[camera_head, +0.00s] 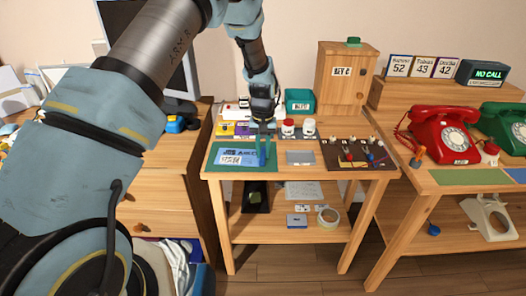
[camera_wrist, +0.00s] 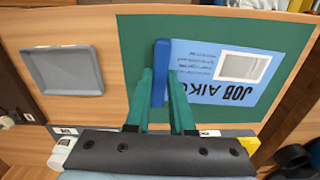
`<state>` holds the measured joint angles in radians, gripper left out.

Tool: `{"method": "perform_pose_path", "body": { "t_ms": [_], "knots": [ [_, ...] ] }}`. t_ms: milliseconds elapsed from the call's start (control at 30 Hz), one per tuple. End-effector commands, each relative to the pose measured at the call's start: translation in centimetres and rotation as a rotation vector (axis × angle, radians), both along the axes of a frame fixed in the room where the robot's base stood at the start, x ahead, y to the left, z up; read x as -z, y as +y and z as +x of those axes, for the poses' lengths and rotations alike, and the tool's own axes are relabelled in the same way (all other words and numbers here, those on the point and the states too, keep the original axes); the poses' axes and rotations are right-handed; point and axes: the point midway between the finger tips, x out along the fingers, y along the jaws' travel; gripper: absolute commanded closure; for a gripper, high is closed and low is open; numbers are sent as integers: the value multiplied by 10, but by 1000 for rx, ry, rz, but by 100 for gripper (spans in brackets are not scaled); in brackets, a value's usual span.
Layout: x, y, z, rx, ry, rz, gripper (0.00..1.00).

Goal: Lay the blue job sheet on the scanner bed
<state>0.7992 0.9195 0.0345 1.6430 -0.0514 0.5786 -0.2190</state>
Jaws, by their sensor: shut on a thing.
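The blue job sheet (camera_head: 232,157) lies over a green mat (camera_head: 215,168) at the left of the small middle table. In the wrist view the sheet (camera_wrist: 215,88) shows printed "JOB AIKO", a pale window and a dark blue raised strip (camera_wrist: 160,60) along one edge. My gripper (camera_head: 265,160) points down at the sheet's right edge. In the wrist view its teal fingers (camera_wrist: 161,84) are shut on that strip. I cannot tell whether the sheet touches the mat. No part is clearly marked as a scanner bed; a shallow grey tray (camera_head: 300,157) lies to the mat's right.
Red and white-lidded jars (camera_head: 288,128) and a green box (camera_head: 299,101) stand behind. A dark panel with cords (camera_head: 357,154) fills the table's right side. A wooden cabinet (camera_head: 342,78) stands at the back. A red phone (camera_head: 446,134) sits on the right desk.

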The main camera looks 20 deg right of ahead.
Motion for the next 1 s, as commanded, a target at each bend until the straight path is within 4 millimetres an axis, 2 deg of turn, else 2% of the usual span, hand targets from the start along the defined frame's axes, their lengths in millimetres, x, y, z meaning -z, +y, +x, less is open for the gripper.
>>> {"method": "perform_pose_path", "body": {
  "t_ms": [333,1000],
  "knots": [
    [-2,2,0,-1,2,5,100],
    [-42,1,0,-1,0,1,100]
  ]
}}
